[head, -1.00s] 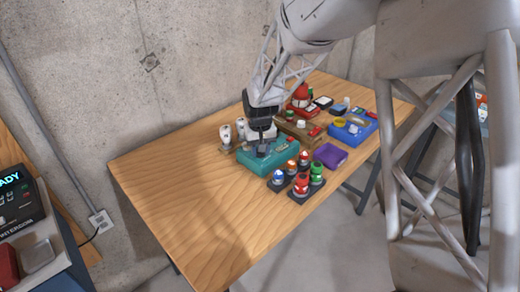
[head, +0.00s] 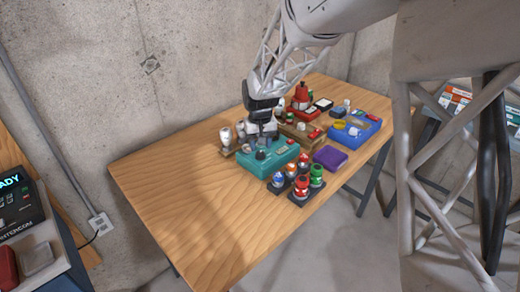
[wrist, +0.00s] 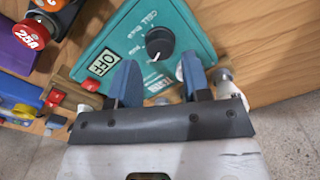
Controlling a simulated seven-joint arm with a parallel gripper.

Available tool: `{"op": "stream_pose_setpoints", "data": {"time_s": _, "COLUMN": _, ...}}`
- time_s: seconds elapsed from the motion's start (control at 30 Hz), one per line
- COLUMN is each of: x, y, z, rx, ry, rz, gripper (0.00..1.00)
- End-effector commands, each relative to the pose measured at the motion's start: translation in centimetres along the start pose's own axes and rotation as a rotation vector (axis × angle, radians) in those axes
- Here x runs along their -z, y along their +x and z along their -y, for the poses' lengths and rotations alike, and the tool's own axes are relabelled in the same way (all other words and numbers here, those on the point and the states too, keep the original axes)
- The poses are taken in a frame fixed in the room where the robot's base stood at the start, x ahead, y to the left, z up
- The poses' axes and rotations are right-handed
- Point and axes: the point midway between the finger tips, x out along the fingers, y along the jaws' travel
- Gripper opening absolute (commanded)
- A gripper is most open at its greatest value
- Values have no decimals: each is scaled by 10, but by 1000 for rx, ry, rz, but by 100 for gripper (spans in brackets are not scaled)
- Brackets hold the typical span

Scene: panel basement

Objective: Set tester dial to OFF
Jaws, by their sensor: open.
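The teal tester (head: 250,165) lies on the wooden table; it also shows in the wrist view (wrist: 195,48). Its round black dial (wrist: 160,42) is uncovered and shows in the head view (head: 260,155) too. A white line on the dial points toward my gripper's side of the picture. The small display (wrist: 103,63) beside the dial reads OFF. My gripper (wrist: 160,80) has its two blue fingers apart with nothing between them. It is clear of the dial, above and behind it in the head view (head: 262,140).
Several colored knobs on dark bases (head: 301,197) stand just right of the tester. A purple box (head: 330,157), a blue device (head: 370,130) and a brown device (head: 298,136) lie beyond. White bulb-like parts (head: 226,137) stand at its left. The table's left side (head: 170,180) is clear.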

Motion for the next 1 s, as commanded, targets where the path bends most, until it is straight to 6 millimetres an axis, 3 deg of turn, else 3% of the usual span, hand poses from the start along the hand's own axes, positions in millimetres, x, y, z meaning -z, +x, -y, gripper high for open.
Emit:
{"op": "stream_pose_setpoints", "data": {"time_s": 0.3, "x": 1, "y": -37, "z": 0, "rx": 0, "ry": 0, "rz": -2, "gripper": 44}}
{"op": "stream_pose_setpoints", "data": {"time_s": 1.0, "x": -8, "y": -51, "z": -5, "rx": 0, "ry": 6, "rz": -8, "gripper": 44}}
